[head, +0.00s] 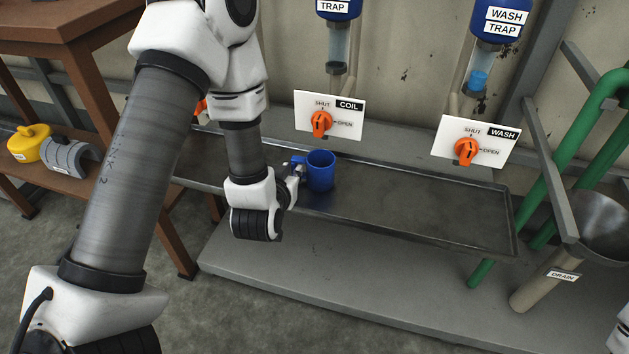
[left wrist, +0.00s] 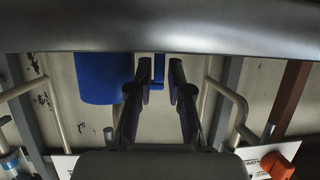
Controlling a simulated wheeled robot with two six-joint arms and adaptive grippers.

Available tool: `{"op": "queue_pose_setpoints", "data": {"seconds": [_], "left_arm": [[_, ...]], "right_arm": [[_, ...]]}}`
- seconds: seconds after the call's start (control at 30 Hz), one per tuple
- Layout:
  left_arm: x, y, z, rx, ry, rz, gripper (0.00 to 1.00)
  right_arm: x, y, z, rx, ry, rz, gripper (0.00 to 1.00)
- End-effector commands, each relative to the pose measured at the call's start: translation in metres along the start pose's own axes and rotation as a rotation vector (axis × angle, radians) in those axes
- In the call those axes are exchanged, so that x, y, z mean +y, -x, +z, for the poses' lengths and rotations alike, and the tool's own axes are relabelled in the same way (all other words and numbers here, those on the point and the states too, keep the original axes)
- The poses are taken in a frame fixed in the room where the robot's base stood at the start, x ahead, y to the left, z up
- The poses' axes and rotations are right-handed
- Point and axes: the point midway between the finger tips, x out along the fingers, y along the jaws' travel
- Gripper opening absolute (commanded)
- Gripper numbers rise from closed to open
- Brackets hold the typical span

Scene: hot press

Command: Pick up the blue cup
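The blue cup (head: 320,172) stands upright on the long metal tray (head: 430,205), below the COIL panel. Its handle points left, towards my left gripper. My left gripper (head: 295,170) is at the cup's left side, level with the handle. In the left wrist view, the cup (left wrist: 103,78) is left of the fingers, and its handle (left wrist: 158,72) lies between the fingertips. The left gripper (left wrist: 160,75) is open, with a gap on both sides of the handle. My right gripper is not in view.
The COIL panel (head: 330,116) and WASH panel (head: 477,141) with orange valve knobs stand behind the tray. Green pipes (head: 590,130) and a metal drain funnel (head: 603,220) are at right. A wooden shelf with a yellow object (head: 30,144) is at left. The tray's right part is clear.

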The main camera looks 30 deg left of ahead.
Motion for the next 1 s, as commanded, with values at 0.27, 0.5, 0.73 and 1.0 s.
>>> {"op": "queue_pose_setpoints", "data": {"seconds": [0.27,0.5,0.73,1.0], "left_arm": [[0.001,-0.040,-0.002,0.001,0.001,0.000,0.19],[0.001,-0.039,-0.003,0.000,0.000,0.000,0.00],[0.001,-0.039,-0.003,0.001,0.000,0.000,0.00],[0.001,-0.036,-0.011,0.001,0.000,0.000,0.00]], "right_arm": [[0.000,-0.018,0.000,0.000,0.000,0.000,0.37],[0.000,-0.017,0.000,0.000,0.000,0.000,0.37],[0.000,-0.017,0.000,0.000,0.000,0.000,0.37],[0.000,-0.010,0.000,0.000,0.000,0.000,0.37]]}}
